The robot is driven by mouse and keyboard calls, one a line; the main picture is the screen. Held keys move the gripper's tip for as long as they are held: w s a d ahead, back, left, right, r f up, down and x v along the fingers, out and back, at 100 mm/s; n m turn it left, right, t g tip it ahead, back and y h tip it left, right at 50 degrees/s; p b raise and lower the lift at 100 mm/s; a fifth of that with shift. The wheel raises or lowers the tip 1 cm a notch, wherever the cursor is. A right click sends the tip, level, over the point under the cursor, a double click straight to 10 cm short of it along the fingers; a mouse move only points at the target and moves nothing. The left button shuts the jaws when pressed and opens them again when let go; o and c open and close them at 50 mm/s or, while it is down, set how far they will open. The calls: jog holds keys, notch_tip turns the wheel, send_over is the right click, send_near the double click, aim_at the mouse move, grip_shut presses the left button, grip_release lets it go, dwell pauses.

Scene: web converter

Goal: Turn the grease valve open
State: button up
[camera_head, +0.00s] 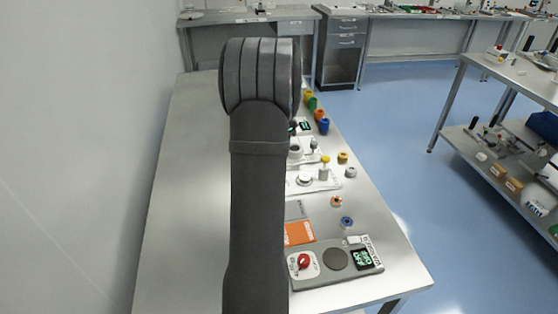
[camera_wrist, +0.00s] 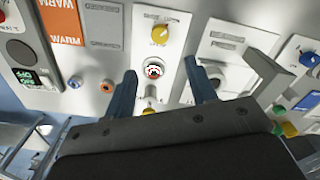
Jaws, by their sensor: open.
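My gripper (camera_wrist: 161,68) is open and empty in the wrist view, its two dark blue fingers reaching over a light panel. Between the fingertips is a round fitting with a red and white centre (camera_wrist: 153,71). Above it is a yellow knob (camera_wrist: 158,34) on a white plate. A smaller yellow knob (camera_wrist: 149,111) lies below, between the fingers. No readable label tells which of these is the grease valve. Whether the fingers touch anything cannot be told. In the head view my arm hides the gripper.
A metal table (camera_head: 190,180) carries a row of panels. At its near end are a red knob (camera_head: 303,260), a dark round button (camera_head: 335,259) and a green display (camera_head: 362,259). An orange label (camera_wrist: 62,20) and a grey bracket (camera_wrist: 262,64) flank the fingers. The table's left side is clear.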

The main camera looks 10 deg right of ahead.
notch_tip(320, 180, up, 4)
jog(key=shift+r, duration=0.1)
dwell(0.4)
notch_tip(320, 180, down, 18)
jog(key=shift+r, duration=0.25)
dwell(0.5)
